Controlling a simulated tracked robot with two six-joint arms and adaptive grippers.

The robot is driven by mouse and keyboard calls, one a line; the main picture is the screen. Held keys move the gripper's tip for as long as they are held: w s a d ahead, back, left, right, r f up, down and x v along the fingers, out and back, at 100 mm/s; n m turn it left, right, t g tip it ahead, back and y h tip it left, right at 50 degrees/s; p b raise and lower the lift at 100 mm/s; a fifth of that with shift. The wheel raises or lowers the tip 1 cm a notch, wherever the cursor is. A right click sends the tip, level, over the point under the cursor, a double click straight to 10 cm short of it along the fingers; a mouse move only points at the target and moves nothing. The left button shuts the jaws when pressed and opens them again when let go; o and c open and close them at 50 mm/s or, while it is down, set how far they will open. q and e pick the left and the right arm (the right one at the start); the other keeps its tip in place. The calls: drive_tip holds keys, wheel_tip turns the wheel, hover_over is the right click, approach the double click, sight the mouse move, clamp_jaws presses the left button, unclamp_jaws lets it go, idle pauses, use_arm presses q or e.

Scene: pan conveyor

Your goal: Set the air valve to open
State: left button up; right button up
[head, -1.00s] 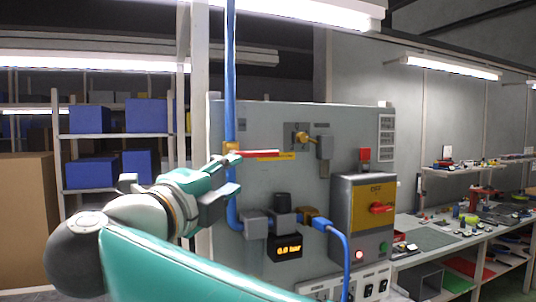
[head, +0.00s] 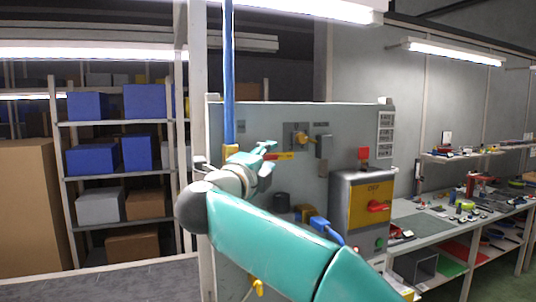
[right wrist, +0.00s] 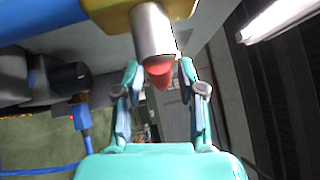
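The air valve's yellow body (head: 231,151) sits on the vertical blue pipe (head: 229,80) at the left of the grey panel. In the head view my right gripper (head: 272,149) is in front of the handle and hides most of it. In the right wrist view the handle is seen nearly end-on, with a silver shank (right wrist: 152,32) and a red grip (right wrist: 160,73) below the yellow body. The red grip lies between the spread fingers of my right gripper (right wrist: 160,80), with a gap on each side. The handle's angle is hard to tell. My left gripper is out of view.
My right arm covers the panel's lower middle and the pressure display. A workbench (head: 440,225) stands at right and shelves with boxes (head: 92,159) at left.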

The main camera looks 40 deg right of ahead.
clamp_jaws()
drive_tip(key=shift+f, duration=0.1)
idle(0.3)
